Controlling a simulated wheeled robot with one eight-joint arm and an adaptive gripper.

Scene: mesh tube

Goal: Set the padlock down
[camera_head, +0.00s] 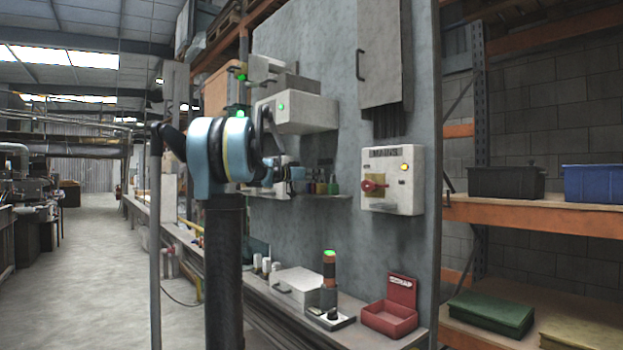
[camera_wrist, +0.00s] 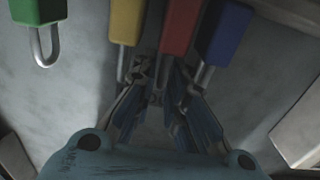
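In the wrist view, a green padlock (camera_wrist: 38,10), a yellow padlock (camera_wrist: 126,22), a red padlock (camera_wrist: 180,28) and a blue padlock (camera_wrist: 224,35) show in a row, with shackles toward the camera's lower side. My gripper (camera_wrist: 158,72) has its fingertips at the red padlock's shackle end, between the yellow and blue ones. The fingers converge there, and I cannot tell whether they close on the shackle. In the head view, small coloured padlocks (camera_head: 333,185) show along a narrow shelf on the grey panel.
A grey switch box (camera_head: 392,180) with a red rotary handle is on the panel, right of the shelf. Below, a bench holds an open red box (camera_head: 390,318), a stack light (camera_head: 329,270) and a white case (camera_head: 297,287). Racking with bins (camera_head: 505,182) stands right.

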